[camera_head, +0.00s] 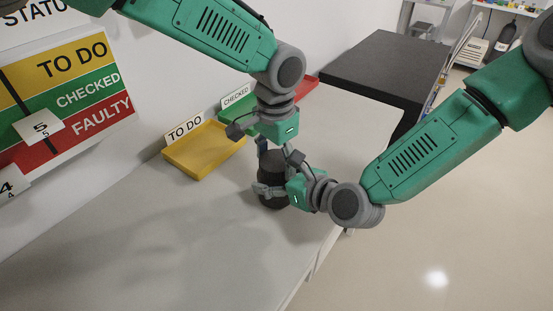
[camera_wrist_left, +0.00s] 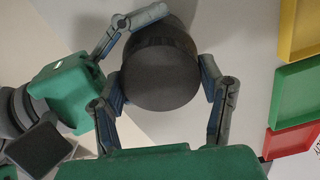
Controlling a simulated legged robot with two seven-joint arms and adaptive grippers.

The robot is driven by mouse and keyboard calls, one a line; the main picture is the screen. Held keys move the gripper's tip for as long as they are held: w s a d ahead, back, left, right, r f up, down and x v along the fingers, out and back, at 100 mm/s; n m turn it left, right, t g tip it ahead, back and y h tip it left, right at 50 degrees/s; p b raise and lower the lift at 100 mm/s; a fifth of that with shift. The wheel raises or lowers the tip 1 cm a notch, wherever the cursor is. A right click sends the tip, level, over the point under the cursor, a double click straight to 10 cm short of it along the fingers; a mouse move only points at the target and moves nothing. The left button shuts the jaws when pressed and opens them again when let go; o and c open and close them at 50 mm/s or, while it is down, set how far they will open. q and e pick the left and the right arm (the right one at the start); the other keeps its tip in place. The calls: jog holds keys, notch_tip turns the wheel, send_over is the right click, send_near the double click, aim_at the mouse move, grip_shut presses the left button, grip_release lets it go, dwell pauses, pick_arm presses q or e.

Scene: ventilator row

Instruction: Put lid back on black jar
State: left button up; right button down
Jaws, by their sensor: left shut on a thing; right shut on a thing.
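The black jar (camera_head: 274,203) stands upright near the right side of the grey bench. My right gripper (camera_head: 270,189) is shut around its body from the right. My left gripper (camera_head: 276,150) reaches down from above and is shut on the dark round lid (camera_wrist_left: 160,80), which shows between its fingers in the left wrist view. The lid is over the jar's top, roughly in line with it. I cannot tell whether it is seated or slightly above. In the left wrist view a right gripper finger (camera_wrist_left: 140,20) curves around the jar's far side. The jar's rim is hidden.
A yellow TO DO tray (camera_head: 205,150), a green CHECKED tray (camera_head: 240,108) and a red tray (camera_head: 303,88) line the wall behind. A status board (camera_head: 70,80) hangs at left. The bench front-left is clear. A dark cabinet (camera_head: 385,65) stands beyond.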

pick_arm(q)
jog(key=m, duration=0.7)
jog(key=shift+w, duration=0.25)
pick_arm(e)
jog(key=shift+s+a, duration=0.15)
pick_arm(q)
jog(key=m, duration=0.4)
jog(key=shift+m, duration=0.3)
jog(key=m, duration=0.3)
jog(key=shift+w+m, duration=0.1)
jog(key=shift+m, duration=0.2)
pick_arm(e)
jog(key=shift+s, duration=0.1)
pick_arm(q)
jog(key=o, duration=1.3)
pick_arm(e)
jog(key=shift+a, duration=0.1)
pick_arm(q)
jog(key=shift+s+r, duration=0.15)
jog(key=shift+r, duration=1)
jog(key=shift+s+r, duration=0.1)
jog(key=shift+r, duration=1)
pick_arm(e)
jog(key=shift+w+d, duration=0.2)
